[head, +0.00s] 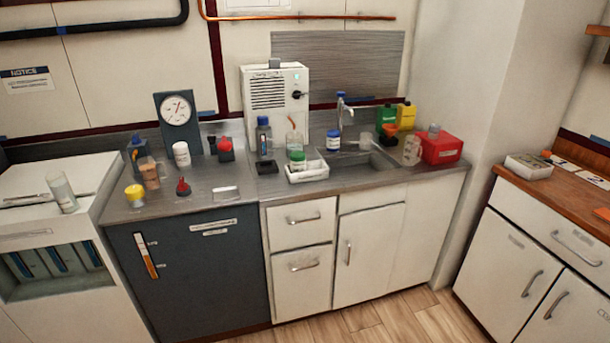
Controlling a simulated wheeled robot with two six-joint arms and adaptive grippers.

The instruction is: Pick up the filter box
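No label that I can read marks a filter box. A low white box (529,166) with a speckled grey top lies on the wooden counter at the right and could be it. A red box (441,149) stands at the right end of the steel counter, with a small pale container on top; I cannot tell whether it is the filter box. Neither of my grippers shows in the head view, and nothing is seen touching either box.
The steel counter (225,196) carries a dial gauge (177,112), a white machine (276,98), several bottles and a white tray (307,174). A sink (365,162) lies left of the red box. Numbered cards lie on the wooden counter (567,191). The floor (400,318) in front is clear.

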